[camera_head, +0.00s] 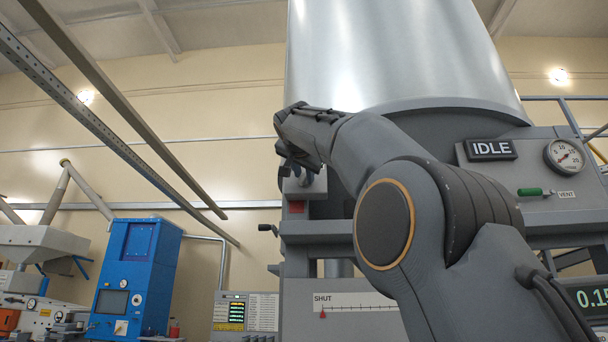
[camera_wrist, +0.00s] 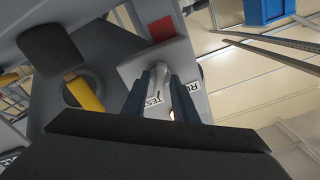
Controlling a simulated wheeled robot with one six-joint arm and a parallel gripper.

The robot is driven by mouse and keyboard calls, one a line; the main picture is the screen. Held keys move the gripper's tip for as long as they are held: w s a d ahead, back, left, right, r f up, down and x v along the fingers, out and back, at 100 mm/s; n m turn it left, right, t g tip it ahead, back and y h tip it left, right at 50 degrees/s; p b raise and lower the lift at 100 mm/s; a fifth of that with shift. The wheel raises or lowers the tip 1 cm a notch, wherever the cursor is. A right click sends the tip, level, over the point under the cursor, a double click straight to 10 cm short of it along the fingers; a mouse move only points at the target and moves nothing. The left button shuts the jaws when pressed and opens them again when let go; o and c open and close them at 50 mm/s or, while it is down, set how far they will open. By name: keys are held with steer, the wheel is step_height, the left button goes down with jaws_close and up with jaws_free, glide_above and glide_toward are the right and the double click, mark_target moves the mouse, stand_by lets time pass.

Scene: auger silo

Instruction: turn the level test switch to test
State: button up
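The level test switch is a small pale lever (camera_wrist: 160,76) on a light grey plate (camera_wrist: 135,68) in the wrist view. A TEST label (camera_wrist: 154,98) shows between my fingers, and a partly covered RUN label (camera_wrist: 194,87) lies to the right. My gripper (camera_wrist: 160,82) has its two dark blue fingers on either side of the lever. Whether they press on it or only stand around it I cannot tell. In the head view my gripper (camera_head: 296,170) is at the switch box (camera_head: 307,187) and hides the lever. The lever's exact setting is unclear.
In the head view, an IDLE sign (camera_head: 490,150), a gauge (camera_head: 565,156) and a green vent handle (camera_head: 530,191) are at the right; a SHUT scale (camera_head: 350,303) is below.

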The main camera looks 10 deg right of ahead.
steer(key=shift+o, duration=0.3)
steer(key=shift+s, duration=0.1)
steer(key=b+v, duration=0.3)
steer(key=v, duration=0.4)
steer(key=shift+s+a, duration=0.15)
steer(key=shift+s, duration=0.15)
